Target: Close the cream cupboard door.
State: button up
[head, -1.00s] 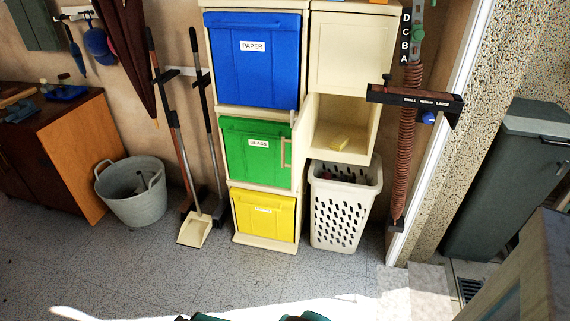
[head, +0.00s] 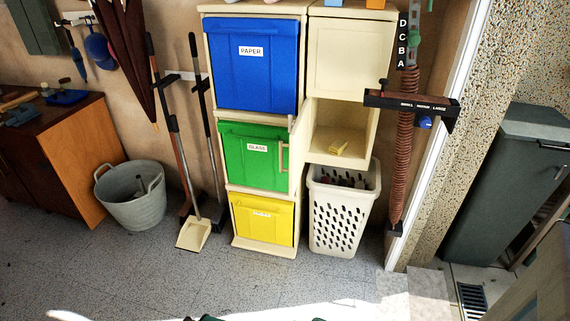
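The cream cupboard door (head: 302,147) stands open on the lower compartment of the cream cupboard (head: 353,97). It hangs at the compartment's left side and is swung out towards me, seen nearly edge-on. Its pale bar handle (head: 284,157) shows in front of the green bin. My gripper is not in view; only small dark green parts, perhaps mine, show at the bottom edge.
Blue, green and yellow bins (head: 252,62) are stacked left of the compartment. A white laundry basket (head: 342,212) stands below it. A dustpan (head: 193,234), broom and grey bucket (head: 131,195) stand left. The speckled floor (head: 150,275) in front is clear.

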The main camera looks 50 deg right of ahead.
aim_at(297, 146)
jog(key=z, duration=0.05)
jog(key=i, duration=0.9)
jog(key=u, duration=0.05)
